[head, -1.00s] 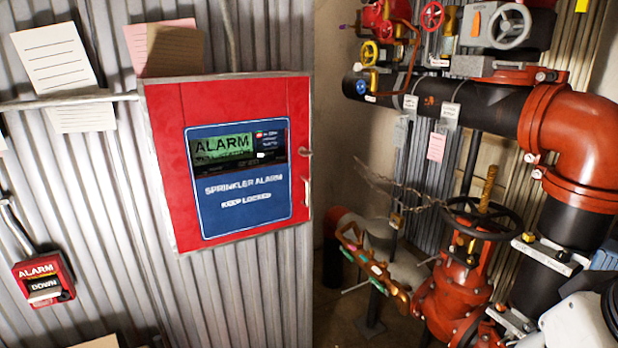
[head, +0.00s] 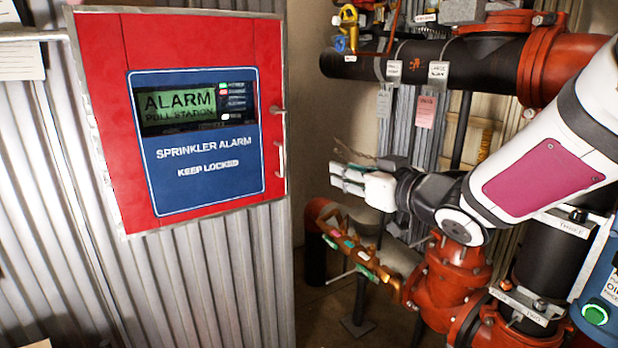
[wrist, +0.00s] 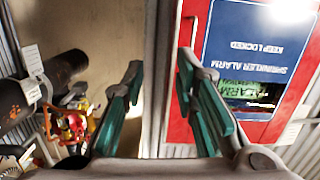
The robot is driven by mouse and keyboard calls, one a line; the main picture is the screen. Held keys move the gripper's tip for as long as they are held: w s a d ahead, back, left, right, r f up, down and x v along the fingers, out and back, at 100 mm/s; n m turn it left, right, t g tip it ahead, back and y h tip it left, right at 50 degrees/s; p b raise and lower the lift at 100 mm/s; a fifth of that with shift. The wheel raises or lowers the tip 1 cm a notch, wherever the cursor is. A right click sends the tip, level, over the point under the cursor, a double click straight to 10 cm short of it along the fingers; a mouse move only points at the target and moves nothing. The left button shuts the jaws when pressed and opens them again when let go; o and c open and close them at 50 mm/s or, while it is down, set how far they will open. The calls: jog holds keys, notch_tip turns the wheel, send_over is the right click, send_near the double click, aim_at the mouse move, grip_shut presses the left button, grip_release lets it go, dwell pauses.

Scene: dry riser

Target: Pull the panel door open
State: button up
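The red panel door (head: 100,110) is on the cabinet at the left in the head view, with a blue label plate (head: 205,180) reading SPRINKLER ALARM, KEEP LOCKED. It looks shut. A slim metal handle (head: 281,158) stands on its right edge, below a small latch (head: 277,110). My gripper (head: 348,178) is to the right of the handle, apart from it, pointing left. In the wrist view my gripper (wrist: 160,68) is open with nothing between its green-padded fingers. The red door (wrist: 275,128) shows upside down there, behind and beyond the right finger, which hides part of its edge.
Black pipe (head: 460,75) with red fittings runs behind my arm at the right. A red valve (head: 455,265) and brass pipework (head: 350,248) stand below my gripper. Corrugated wall (head: 200,290) lies under the panel. Open space separates the panel from the pipes.

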aim_at(286, 162)
jog(key=w+a+y+b, duration=0.1)
jog(key=w+a, duration=0.2)
jog(key=a, duration=0.1)
jog(key=w+a+f+n+y, duration=0.1)
jog(key=w+a, duration=0.2)
jog(key=a, duration=0.2)
jog(key=w+a+g+y+b, duration=0.1)
jog(key=w+a, duration=0.2)
jog(key=a, duration=0.1)
jog(key=shift+w+a+f+y+b, duration=0.2)
jog(key=shift+w+f+y+b, duration=0.05)
jog(key=shift+w+y+b, duration=0.05)
grip_shut()
